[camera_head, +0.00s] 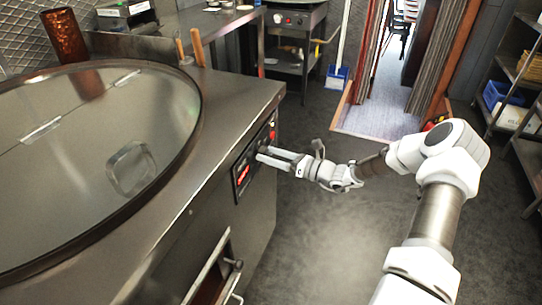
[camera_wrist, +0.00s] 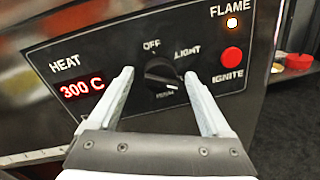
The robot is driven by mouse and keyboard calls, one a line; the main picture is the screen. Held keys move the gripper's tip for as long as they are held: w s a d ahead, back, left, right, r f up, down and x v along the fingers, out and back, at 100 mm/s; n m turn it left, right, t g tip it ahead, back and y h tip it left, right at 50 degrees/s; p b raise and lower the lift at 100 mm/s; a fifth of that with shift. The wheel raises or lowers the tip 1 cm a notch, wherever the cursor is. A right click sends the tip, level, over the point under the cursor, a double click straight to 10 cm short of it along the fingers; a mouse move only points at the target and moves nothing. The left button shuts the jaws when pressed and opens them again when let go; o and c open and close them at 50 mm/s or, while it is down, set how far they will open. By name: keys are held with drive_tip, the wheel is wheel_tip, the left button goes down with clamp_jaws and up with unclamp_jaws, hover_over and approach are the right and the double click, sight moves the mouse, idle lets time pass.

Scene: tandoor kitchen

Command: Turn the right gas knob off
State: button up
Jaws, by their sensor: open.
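A black round gas knob (camera_wrist: 163,72) sits on the control panel (camera_wrist: 60,85), between the heat display and the red ignite button (camera_wrist: 232,57). OFF is printed above it and LIGHT at its upper right. It appears turned away from OFF, its light mark towards the lower right. The panel also shows in the head view (camera_head: 241,178), on the side of the tandoor counter. My gripper (camera_wrist: 158,76) is open, with one finger on each side of the knob; I cannot tell if they touch it. In the head view my gripper (camera_head: 264,157) reaches the panel from the right.
The display reads 300 C and the flame light (camera_wrist: 232,22) glows. A large round glass lid (camera_head: 70,160) lies on the counter (camera_head: 225,100). A metal handle (camera_head: 208,265) juts out below the panel. The floor (camera_head: 340,230) is clear to the right.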

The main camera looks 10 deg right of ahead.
clamp_jaws()
idle(0.3)
drive_tip(key=shift+n, duration=0.4)
drive_tip(key=n+b, duration=0.2)
drive_tip(key=n, duration=0.6)
drive_tip(key=n+g+y+b, duration=0.1)
drive_tip(key=n, duration=0.7)
drive_tip(key=f+n+b, duration=0.1)
drive_tip(key=n+b, duration=0.1)
drive_tip(key=n, duration=0.6)
drive_tip(key=shift+s+y+b, duration=0.1)
drive_tip(key=shift+y+b, duration=0.2)
drive_tip(key=shift+y, duration=0.1)
drive_tip(key=shift+r+n, duration=0.1)
drive_tip(key=shift+n, duration=0.3)
